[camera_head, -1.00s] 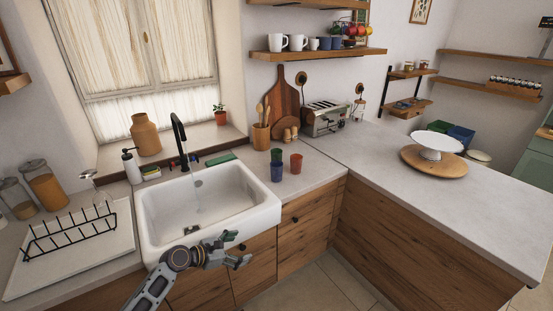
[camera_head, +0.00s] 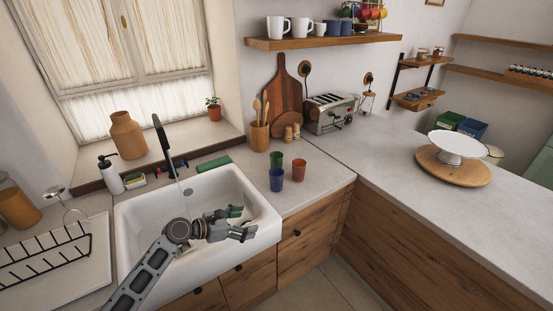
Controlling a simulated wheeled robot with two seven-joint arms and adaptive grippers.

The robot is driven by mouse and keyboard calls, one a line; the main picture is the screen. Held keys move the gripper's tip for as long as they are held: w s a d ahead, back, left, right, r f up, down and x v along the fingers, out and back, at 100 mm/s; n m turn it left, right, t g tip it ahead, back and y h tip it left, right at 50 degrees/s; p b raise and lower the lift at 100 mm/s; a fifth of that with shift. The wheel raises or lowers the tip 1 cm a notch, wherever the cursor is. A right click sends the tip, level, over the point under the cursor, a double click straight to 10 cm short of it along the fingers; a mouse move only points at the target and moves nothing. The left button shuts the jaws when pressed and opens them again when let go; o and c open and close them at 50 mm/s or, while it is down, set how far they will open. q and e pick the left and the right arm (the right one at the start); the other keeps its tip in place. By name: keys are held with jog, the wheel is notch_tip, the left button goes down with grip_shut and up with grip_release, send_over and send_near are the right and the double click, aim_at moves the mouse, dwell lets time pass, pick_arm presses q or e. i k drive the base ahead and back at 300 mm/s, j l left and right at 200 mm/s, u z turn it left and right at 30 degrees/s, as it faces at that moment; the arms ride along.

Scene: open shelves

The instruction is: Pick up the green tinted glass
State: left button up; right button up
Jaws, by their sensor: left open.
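The green tinted glass (camera_head: 276,159) stands on the counter right of the sink, behind a blue glass (camera_head: 276,180) and left of a red glass (camera_head: 299,170). The blue glass hides its lower part a little. My left gripper (camera_head: 246,222) is open and empty over the sink's front right part, with its fingers pointing right. It is in front of and to the left of the glasses, apart from them. My right gripper is not in view.
The white sink (camera_head: 130,225) has a black tap (camera_head: 162,138) with running water. A utensil holder (camera_head: 259,135), cutting boards (camera_head: 289,88) and a toaster (camera_head: 331,112) stand behind the glasses. A dish rack (camera_head: 45,255) is at left. The right counter (camera_head: 400,195) has free room.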

aim_at(276, 163)
jog(key=i, duration=1.15)
